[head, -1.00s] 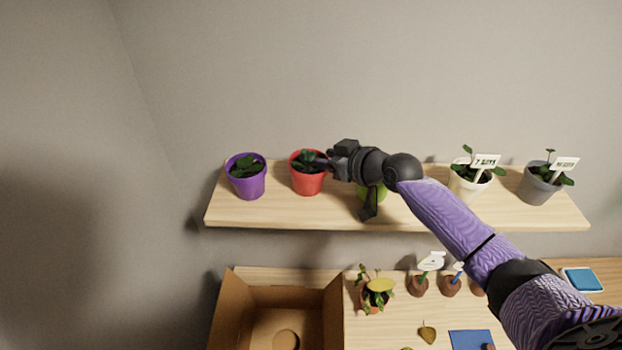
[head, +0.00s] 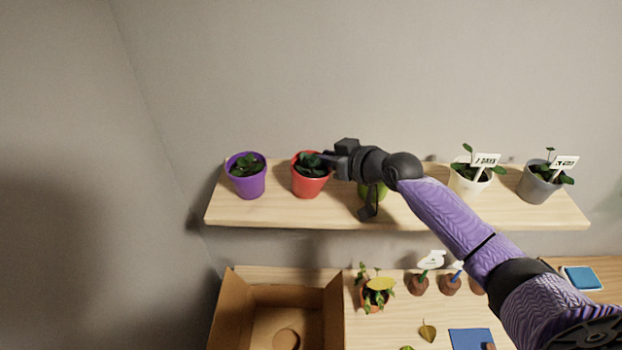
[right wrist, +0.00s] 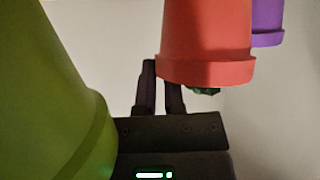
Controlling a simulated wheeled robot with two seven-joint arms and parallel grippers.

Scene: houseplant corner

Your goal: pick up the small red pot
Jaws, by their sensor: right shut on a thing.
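The small red pot (head: 310,184) with a dark green plant stands at the shelf's left part, right of the purple pot (head: 247,184). My right gripper (head: 326,159) reaches in from the right and is shut on the red pot's rim. Its arm hides part of the green pot (head: 382,191). In the right wrist view, the red pot (right wrist: 207,40) shows rim downward, with the gripper's fingers (right wrist: 160,88) at its rim edge. I cannot tell whether its base is clear of the shelf. My left gripper is not in view.
On the shelf (head: 290,213), a white pot (head: 468,188) and a grey pot (head: 538,190) with labels stand to the right. Below are an open cardboard box (head: 334,310) and a table with small plants. The green pot (right wrist: 45,100) is close beside my right gripper.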

